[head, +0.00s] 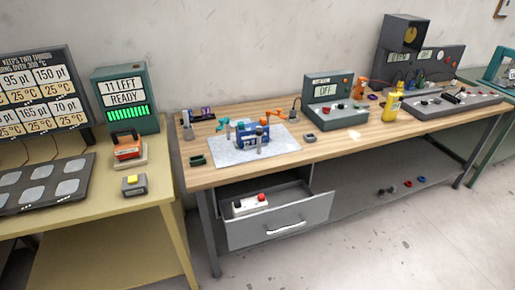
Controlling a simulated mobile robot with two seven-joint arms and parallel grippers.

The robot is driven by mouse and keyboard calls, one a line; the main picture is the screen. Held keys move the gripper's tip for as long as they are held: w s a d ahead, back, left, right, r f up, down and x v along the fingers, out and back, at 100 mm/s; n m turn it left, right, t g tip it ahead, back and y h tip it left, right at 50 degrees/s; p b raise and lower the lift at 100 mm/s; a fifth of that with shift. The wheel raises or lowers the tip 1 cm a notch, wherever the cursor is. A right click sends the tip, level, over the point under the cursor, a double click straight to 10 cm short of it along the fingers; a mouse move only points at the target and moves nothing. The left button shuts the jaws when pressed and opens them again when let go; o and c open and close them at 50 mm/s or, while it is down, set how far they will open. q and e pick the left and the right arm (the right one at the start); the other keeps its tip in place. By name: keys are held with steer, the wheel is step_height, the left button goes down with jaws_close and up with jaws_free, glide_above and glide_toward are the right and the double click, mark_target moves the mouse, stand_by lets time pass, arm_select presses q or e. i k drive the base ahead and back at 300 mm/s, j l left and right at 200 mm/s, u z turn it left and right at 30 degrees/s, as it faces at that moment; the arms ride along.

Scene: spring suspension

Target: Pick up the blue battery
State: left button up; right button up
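A small blue block-like object (254,132) stands on the light grey mat (230,156) on the wooden workbench (330,143). It is the largest blue thing in view, but it is too small to tell for certain whether it is the blue battery. Small upright cylinders stand close around it and partly cover it. Neither of my grippers is in view.
A grey "OFF" unit (336,100) and a yellow bottle (392,106) stand to the right. A yellow table (90,211) adjoins on the left. Floor (400,240) in front is clear.

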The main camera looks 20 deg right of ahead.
mark_target(249, 130)
steer(key=l+u, duration=0.2)
steer(key=u, duration=0.3)
steer(key=l+u, duration=0.2)
steer(key=u, duration=0.3)
steer(key=l+u, duration=0.3)
steer(key=l, duration=0.25)
steer(key=k+l+u, duration=0.15)
steer(key=l+u, duration=0.15)
steer(key=l, duration=0.15)
steer(key=k+l, duration=0.15)
steer(key=l, duration=0.2)
steer(key=k+l+u, duration=0.15)
steer(key=l, duration=0.2)
steer(key=k+l, duration=0.1)
steer(key=l, duration=0.25)
